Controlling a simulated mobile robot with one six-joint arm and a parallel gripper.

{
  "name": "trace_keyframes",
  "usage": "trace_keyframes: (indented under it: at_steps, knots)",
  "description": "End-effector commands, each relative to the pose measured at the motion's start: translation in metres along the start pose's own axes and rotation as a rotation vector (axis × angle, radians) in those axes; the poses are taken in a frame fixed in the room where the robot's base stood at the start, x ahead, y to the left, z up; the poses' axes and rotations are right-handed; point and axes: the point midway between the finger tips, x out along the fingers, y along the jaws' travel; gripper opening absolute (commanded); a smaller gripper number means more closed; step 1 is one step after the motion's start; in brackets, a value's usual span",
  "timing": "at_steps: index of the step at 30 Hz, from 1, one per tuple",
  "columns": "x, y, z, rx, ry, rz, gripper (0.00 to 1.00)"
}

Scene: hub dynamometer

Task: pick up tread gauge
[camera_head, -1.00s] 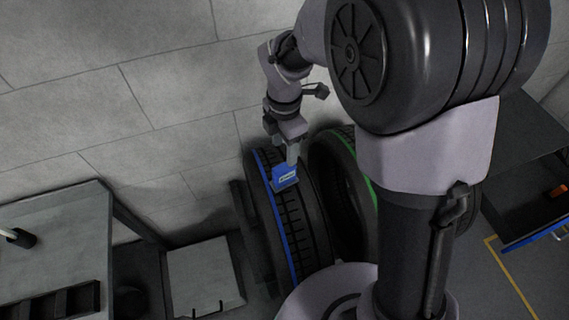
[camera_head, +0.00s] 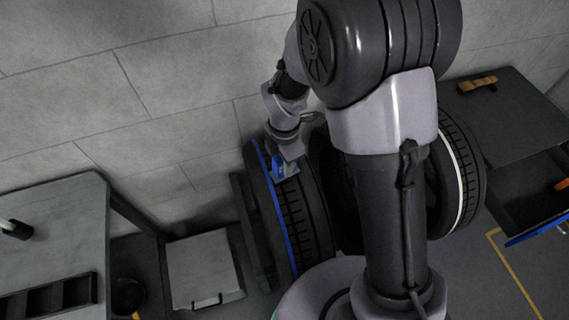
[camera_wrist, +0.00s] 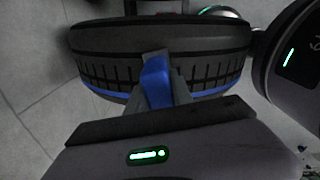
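The tread gauge, a small blue block (camera_head: 280,170), sits at the top of the blue-striped tire (camera_head: 295,215) in the head view. In the wrist view the blue gauge (camera_wrist: 156,78) stands between my two fingers, with a grey end beyond it and the tire tread behind. My gripper (camera_head: 288,163) is down at the gauge and hides part of it. In the wrist view my gripper (camera_wrist: 160,92) has a finger close on each side of the gauge. Whether the fingers press on it cannot be told.
A white-striped tire (camera_head: 462,180) stands to the right, partly behind my arm. A grey table (camera_head: 50,220) with a dark rack (camera_head: 45,298) is at the left. A dark bench (camera_head: 510,115) is at the right. The wall is close behind the tires.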

Motion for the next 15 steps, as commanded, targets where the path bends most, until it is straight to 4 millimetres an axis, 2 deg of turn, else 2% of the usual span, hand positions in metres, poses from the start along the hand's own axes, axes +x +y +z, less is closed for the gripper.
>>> trace_keyframes:
  at_steps: [1,3,15]
  knots:
    - [0.0000,-0.0001,0.0000,0.000,0.000,0.000,0.10]
    - [0.0000,-0.0001,0.0000,0.000,0.000,0.000,0.00]
    - [-0.0064,0.0001,0.0000,0.001,0.000,0.000,0.00]
